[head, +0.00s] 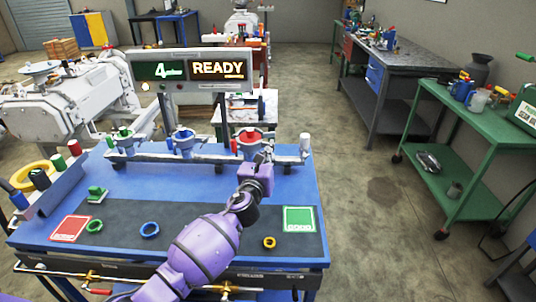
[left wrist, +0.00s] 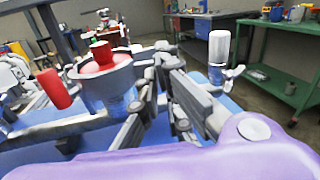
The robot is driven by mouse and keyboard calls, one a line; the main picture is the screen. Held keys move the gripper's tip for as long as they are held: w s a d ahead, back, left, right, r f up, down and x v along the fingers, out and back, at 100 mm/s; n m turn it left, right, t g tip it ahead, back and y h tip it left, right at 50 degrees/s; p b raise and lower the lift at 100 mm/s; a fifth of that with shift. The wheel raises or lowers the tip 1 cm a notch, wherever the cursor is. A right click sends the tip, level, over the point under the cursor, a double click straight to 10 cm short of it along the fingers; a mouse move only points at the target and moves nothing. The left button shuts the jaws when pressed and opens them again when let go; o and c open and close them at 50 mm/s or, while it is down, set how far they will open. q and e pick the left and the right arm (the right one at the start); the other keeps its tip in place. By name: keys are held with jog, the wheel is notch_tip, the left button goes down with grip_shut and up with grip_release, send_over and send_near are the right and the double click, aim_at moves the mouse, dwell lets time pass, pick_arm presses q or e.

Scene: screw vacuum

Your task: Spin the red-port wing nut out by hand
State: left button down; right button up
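The red port (head: 249,143) is a grey funnel with a red piece in it, at the right part of the rail on the blue table. My left gripper (head: 264,158) is at the funnel's right side. In the left wrist view its fingertips (left wrist: 164,66) converge close together beside the funnel. Small grey metal parts are by the fingertips. The red-port wing nut cannot be told apart from them, nor whether it is gripped. My right gripper is not in view.
A white-capped post (head: 305,143) stands just right of the gripper. Rings, a red card (head: 70,228) and a green card (head: 299,219) lie on the table. A display (head: 190,70) reads READY.

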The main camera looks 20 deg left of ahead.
pick_arm(q)
jog(key=shift+n, duration=9)
jog(key=shift+r, duration=0.1)
jog(key=c, duration=2)
grip_release()
jog(key=s, duration=1.2)
jog(key=shift+d, duration=0.35)
